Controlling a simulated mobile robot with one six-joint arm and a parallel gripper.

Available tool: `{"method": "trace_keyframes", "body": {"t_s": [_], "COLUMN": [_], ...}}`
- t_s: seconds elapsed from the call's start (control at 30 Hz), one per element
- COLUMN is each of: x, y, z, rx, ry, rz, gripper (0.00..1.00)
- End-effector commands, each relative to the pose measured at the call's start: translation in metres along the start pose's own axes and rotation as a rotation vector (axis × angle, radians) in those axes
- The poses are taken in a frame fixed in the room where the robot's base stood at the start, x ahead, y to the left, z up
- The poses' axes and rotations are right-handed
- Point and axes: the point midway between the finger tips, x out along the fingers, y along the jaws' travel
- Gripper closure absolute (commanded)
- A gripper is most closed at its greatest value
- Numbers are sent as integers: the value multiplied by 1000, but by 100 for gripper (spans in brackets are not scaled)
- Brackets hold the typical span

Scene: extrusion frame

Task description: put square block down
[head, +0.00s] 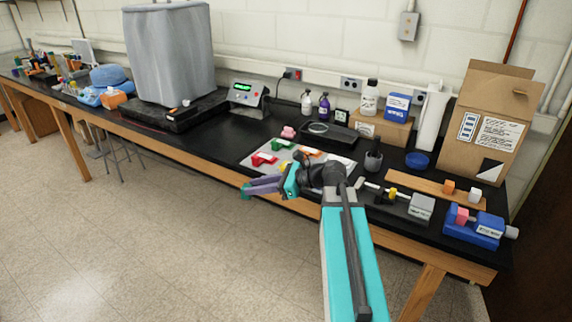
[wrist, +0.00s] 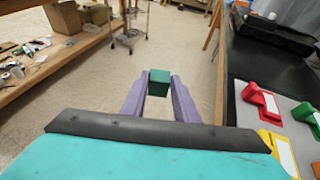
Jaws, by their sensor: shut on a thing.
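My gripper (head: 252,188) is out over the floor, just in front of the bench's front edge. In the wrist view its two purple fingers (wrist: 159,88) are shut on a green square block (wrist: 159,80), held at the fingertips. The block also shows at the finger ends in the head view (head: 246,191). Nothing is under the block but the floor, well below.
A pale board (head: 254,165) with red, green, orange and yellow pieces lies on the black bench (head: 215,132) behind my gripper. A red piece (wrist: 262,98) on it is near the right finger in the wrist view. A vise (head: 475,230) stands at far right.

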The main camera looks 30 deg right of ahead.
Motion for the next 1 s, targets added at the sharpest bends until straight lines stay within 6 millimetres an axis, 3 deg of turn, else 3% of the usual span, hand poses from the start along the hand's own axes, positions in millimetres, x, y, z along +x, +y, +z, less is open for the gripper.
{"method": "trace_keyframes", "body": {"t_s": [0.03,0.2,0.4,1.0], "x": [16,56,79,84], "y": [17,52,76,79], "z": [-5,-18,-27,-28], "rx": [-3,-20,-33,-36], "ry": [3,13,22,23], "rz": [17,51,73,77], "gripper": [98,98,98,98]}}
